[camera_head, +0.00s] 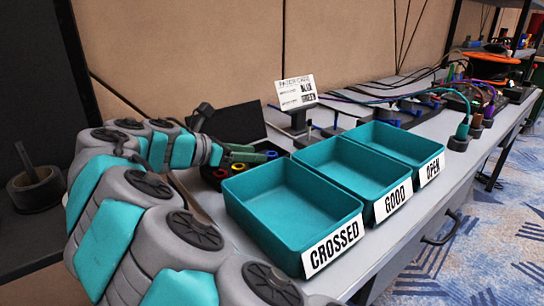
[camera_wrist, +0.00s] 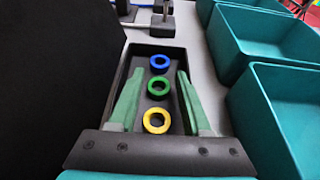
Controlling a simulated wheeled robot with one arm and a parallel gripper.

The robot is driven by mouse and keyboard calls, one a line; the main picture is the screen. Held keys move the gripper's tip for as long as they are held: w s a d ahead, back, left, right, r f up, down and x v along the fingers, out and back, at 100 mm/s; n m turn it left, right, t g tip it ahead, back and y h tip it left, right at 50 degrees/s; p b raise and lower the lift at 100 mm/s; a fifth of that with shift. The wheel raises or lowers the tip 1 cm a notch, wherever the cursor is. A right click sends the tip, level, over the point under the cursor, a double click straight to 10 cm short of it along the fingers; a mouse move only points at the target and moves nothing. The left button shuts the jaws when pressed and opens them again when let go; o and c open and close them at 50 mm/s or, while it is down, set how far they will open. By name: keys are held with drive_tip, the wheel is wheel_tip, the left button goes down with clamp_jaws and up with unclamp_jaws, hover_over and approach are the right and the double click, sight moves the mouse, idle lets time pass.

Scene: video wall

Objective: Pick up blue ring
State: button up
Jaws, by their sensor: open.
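The blue ring (camera_wrist: 159,62) lies at the far end of a black tray (camera_wrist: 140,50) in the wrist view. A green ring (camera_wrist: 158,87) and a yellow ring (camera_wrist: 156,121) lie in line nearer to me. My gripper (camera_wrist: 157,82) is open and empty, with its green fingers on either side of the row. The fingertips reach to about the green ring in the picture, short of the blue ring. In the head view my gripper (camera_head: 252,152) is over the tray, and the blue ring (camera_head: 272,154) shows just past the fingertips.
Teal bins labelled CROSSED (camera_head: 290,205), GOOD (camera_head: 352,168) and OPEN (camera_head: 402,145) stand right of the tray. A dark panel (camera_head: 235,122) stands behind it. A sign (camera_head: 296,92) and cable stands are farther back. A dark round holder (camera_head: 36,188) is at far left.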

sight(272, 156)
drive_tip(key=x, duration=0.4)
clamp_jaws()
